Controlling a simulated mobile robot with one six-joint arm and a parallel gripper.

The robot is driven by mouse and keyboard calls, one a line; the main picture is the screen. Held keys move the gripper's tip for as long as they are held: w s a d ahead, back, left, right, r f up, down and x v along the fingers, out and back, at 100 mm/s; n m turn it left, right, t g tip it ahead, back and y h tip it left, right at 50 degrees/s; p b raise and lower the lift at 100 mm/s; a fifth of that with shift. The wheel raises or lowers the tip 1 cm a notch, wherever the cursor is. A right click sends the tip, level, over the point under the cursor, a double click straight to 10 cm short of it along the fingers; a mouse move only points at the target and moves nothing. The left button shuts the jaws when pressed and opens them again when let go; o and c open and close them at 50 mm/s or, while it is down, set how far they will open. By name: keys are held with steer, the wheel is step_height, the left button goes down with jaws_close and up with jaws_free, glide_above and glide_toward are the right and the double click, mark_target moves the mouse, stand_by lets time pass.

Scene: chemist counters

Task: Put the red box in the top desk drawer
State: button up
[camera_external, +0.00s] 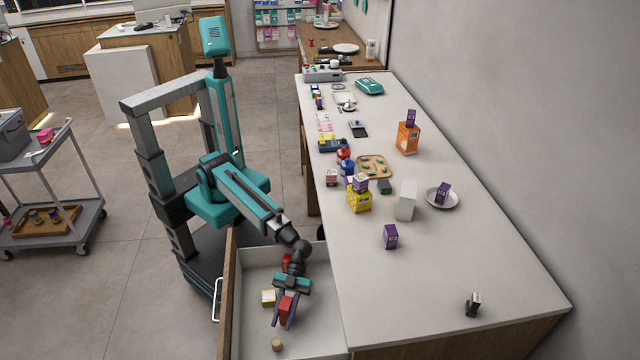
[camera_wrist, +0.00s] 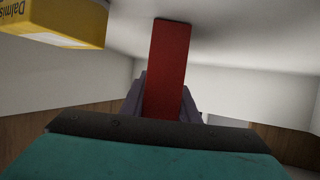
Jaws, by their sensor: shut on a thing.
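The top desk drawer (camera_external: 250,275) is pulled open at the near left of the long counter. My gripper (camera_external: 283,320) is over the inside of the drawer, pointing down, and shut on a red box (camera_external: 286,304). In the wrist view the red box (camera_wrist: 168,70) stands out lengthwise between my two dark fingers (camera_wrist: 165,98). I cannot tell whether the box touches the drawer floor. A yellow and white box (camera_external: 268,297) lies in the drawer left of my gripper. It also shows at the top left of the wrist view (camera_wrist: 60,20).
A small tan cylinder (camera_external: 277,344) and another red item (camera_external: 287,261) are in the drawer, the latter partly hidden by my arm. The drawer's wooden front (camera_external: 228,300) and the counter edge (camera_external: 335,290) flank my gripper. Boxes and a tray (camera_external: 376,158) stand on the counter.

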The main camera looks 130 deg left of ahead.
mark_target(288, 298)
steer(key=shift+f, duration=0.1)
steer(key=o, duration=1.1)
steer(key=shift+r, duration=0.25)
steer(key=shift+v, duration=3.8)
steer(key=shift+r+p, duration=0.1)
steer(key=shift+p, duration=0.25)
